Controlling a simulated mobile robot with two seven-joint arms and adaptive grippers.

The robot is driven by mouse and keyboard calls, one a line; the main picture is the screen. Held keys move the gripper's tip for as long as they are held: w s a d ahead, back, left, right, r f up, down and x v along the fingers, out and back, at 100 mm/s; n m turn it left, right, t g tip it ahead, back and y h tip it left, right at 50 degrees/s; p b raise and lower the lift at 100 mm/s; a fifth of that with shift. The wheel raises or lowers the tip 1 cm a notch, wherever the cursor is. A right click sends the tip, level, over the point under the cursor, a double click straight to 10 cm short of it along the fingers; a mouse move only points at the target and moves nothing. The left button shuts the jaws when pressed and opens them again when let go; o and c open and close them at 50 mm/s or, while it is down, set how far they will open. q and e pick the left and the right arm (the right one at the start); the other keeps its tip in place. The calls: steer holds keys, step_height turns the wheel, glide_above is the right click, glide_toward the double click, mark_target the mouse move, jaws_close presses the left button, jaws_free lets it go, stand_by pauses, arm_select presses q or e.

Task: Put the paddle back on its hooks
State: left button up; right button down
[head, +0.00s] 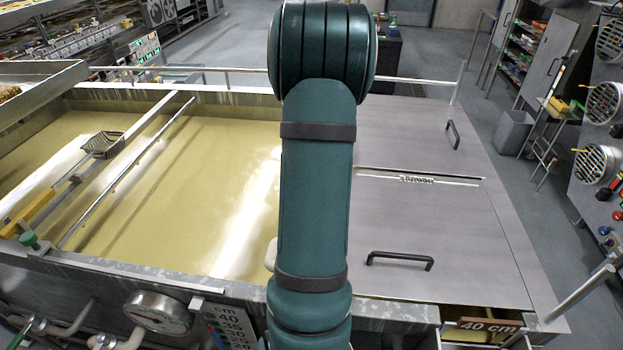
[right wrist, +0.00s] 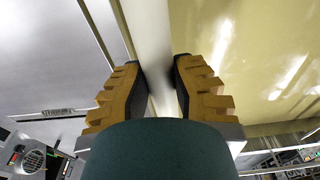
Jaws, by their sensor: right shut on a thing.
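In the right wrist view my right gripper (right wrist: 159,84) has its two yellow-brown, black-padded fingers close on either side of a pale grey bar (right wrist: 150,35). I take this bar to be the paddle's shaft; its ends are hidden or out of view. The gripper is over the line between the grey cover and the yellow liquid. In the head view a green arm link of mine fills the middle and hides the gripper and most of what it holds. A small pale edge (head: 270,255) shows left of the arm; I cannot tell what it is. The hooks cannot be made out. My left gripper is not in view.
A tank of yellow liquid (head: 215,190) lies left of my arm, with a thin rail (head: 125,172) and a yellow-handled strainer (head: 102,145) across it. Grey covers with black handles (head: 400,260) lie right. A gauge (head: 158,312) is on the front wall.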

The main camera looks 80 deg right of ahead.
steer(key=shift+f+b, duration=1.95)
steer(key=shift+f, duration=1.05)
steer(key=c, duration=0.9)
jaws_free()
steer(key=shift+o, duration=0.2)
steer(key=r, duration=0.8)
steer(key=a+r, duration=0.1)
steer(key=r, duration=0.3)
steer(key=shift+s+a, duration=0.1)
